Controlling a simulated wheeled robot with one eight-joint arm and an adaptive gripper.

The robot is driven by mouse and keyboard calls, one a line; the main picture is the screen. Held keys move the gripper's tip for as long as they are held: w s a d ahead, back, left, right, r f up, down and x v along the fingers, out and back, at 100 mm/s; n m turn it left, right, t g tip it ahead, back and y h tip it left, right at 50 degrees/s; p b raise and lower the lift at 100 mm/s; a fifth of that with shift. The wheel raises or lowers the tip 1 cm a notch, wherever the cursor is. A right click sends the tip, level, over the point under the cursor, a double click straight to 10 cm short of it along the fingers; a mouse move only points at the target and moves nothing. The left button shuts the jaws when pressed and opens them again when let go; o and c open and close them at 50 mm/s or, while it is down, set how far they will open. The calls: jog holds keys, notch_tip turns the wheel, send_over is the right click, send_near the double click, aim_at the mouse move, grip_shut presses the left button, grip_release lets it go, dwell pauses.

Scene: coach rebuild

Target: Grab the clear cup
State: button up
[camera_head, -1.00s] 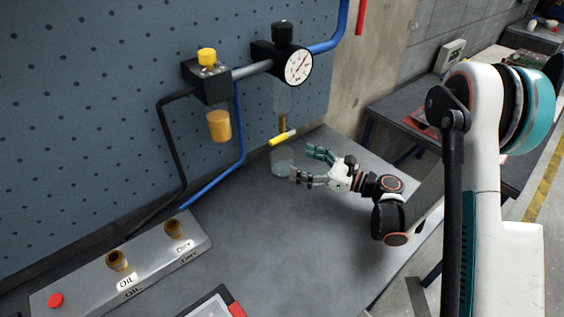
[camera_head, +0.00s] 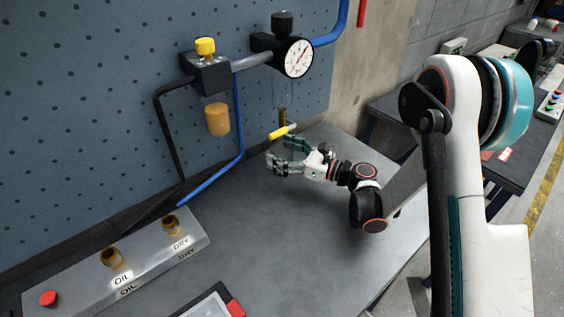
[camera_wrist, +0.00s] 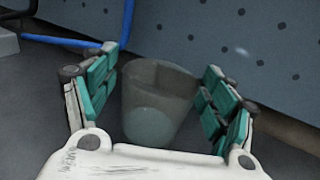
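The clear cup (camera_wrist: 158,105) stands upright in the middle of the wrist view, see-through with a pale greenish tint in its lower part. My gripper (camera_wrist: 155,92) is open, with one teal-padded finger on the left of the cup and one on the right. A small gap shows on the left; the right finger is very close to the rim, and I cannot tell whether it touches. In the head view my gripper (camera_head: 284,156) is low over the grey bench below the gauge, and its fingers largely hide the cup there.
A yellow-handled valve (camera_head: 283,131) hangs just above my gripper. The gauge (camera_head: 298,58) and an amber bowl (camera_head: 217,119) are on the blue pegboard (camera_head: 80,110) behind. A metal block with OIL and DRY sockets (camera_head: 120,262) lies front left. The bench middle is clear.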

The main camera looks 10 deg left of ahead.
jog(key=c, duration=0.8)
